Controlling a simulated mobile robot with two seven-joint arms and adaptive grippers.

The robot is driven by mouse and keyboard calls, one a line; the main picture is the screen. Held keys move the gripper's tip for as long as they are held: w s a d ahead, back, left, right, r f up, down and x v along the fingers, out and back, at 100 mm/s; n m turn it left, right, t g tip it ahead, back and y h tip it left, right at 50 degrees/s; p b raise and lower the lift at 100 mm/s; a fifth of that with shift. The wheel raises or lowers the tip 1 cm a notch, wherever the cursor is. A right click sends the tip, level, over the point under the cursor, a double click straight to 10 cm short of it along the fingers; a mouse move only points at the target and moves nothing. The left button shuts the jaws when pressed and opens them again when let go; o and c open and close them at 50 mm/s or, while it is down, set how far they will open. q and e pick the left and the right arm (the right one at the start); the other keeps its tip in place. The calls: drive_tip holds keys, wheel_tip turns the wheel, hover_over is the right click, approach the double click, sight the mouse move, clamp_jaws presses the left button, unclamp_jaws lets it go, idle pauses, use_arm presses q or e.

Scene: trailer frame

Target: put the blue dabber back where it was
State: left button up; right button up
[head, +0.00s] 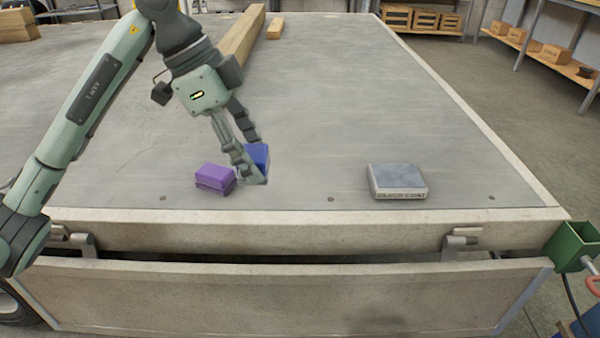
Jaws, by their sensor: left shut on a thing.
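The blue dabber (258,155) is a small blue block on the trailer deck, in the middle left of the head view. My left gripper (256,168) points down and is shut on it, and the fingers hide part of it. I cannot tell whether the dabber touches the deck. A purple block (214,178) sits just left of the gripper, close to the fingers. My right gripper is not in view.
A grey-topped box (398,181) lies on the deck (330,120) to the right, near the front edge. The deck between the gripper and the grey-topped box is clear. A green bracket (572,246) stands at the right corner.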

use_arm(q)
drive_tip(key=w+d+f, duration=0.4)
drive_tip(key=w+d, duration=0.1)
drive_tip(key=w+d+f, duration=0.2)
drive_tip(key=w, duration=0.1)
drive_tip(key=shift+w+d+f, duration=0.15)
drive_tip(key=shift+f, duration=2.2)
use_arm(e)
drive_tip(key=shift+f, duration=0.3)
use_arm(q)
drive_tip(key=shift+f, duration=0.1)
drive_tip(key=o, duration=1)
drive_tip(key=v, duration=1.2)
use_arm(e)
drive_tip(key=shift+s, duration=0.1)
